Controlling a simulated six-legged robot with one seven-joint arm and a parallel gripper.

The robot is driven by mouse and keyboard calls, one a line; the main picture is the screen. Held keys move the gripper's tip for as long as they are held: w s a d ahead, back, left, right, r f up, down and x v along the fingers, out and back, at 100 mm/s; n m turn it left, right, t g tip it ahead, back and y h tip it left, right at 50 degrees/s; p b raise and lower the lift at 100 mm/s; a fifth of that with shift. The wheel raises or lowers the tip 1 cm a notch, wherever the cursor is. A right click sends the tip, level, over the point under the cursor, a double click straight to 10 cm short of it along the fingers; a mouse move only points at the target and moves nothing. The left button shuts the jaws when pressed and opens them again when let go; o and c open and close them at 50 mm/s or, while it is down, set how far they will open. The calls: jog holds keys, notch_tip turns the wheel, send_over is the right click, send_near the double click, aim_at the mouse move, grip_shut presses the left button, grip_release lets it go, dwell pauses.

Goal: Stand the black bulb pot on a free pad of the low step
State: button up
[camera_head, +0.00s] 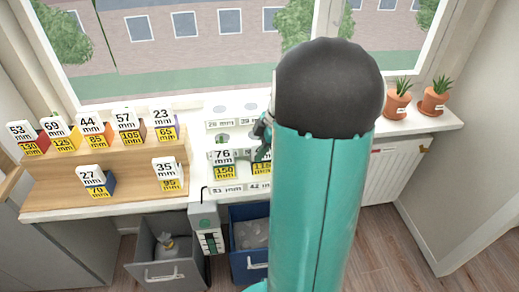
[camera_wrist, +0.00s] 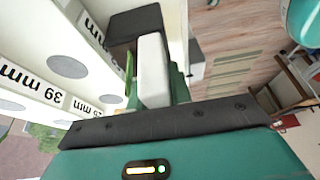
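My gripper (camera_head: 263,135) is over the white stepped stand on the sill, mostly behind my own arm in the head view. In the wrist view a pale finger (camera_wrist: 153,70) points at a dark, box-like shape (camera_wrist: 136,24), which may be the black bulb pot; a green sprout shows beside it. I cannot tell whether the fingers grip it. Below the gripper in the head view stands a partly hidden pot with a white and yellow tag (camera_head: 262,167). A pot tagged 76 mm and 150 (camera_head: 223,164) stands to its left. Grey round pads (camera_wrist: 67,67) show bare.
A wooden stepped shelf (camera_head: 60,180) at left carries several tagged pots. Two terracotta pots, left (camera_head: 397,106) and right (camera_head: 433,104), stand on the sill at right. A grey bin (camera_head: 150,270) and a blue bin (camera_head: 246,262) stand below the sill edge.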

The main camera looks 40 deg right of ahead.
jog(key=o, duration=0.4)
jog(key=shift+r, duration=0.1)
jog(key=v, duration=1.2)
jog(key=a+r+m+h, duration=0.2)
jog(key=a+r+m, duration=0.15)
jog(key=a, duration=1.25)
jog(key=s+a+f+m+t+h, duration=0.1)
jog(key=s+a+m, duration=0.3)
jog(key=a, duration=0.3)
jog(key=s+a+f+m+t, duration=0.1)
jog(key=s+a+m+t, duration=0.1)
jog(key=a, duration=0.6)
jog(key=shift+s+m+h, duration=0.4)
jog(key=shift+s+m, duration=0.45)
jog(key=shift+s, duration=0.2)
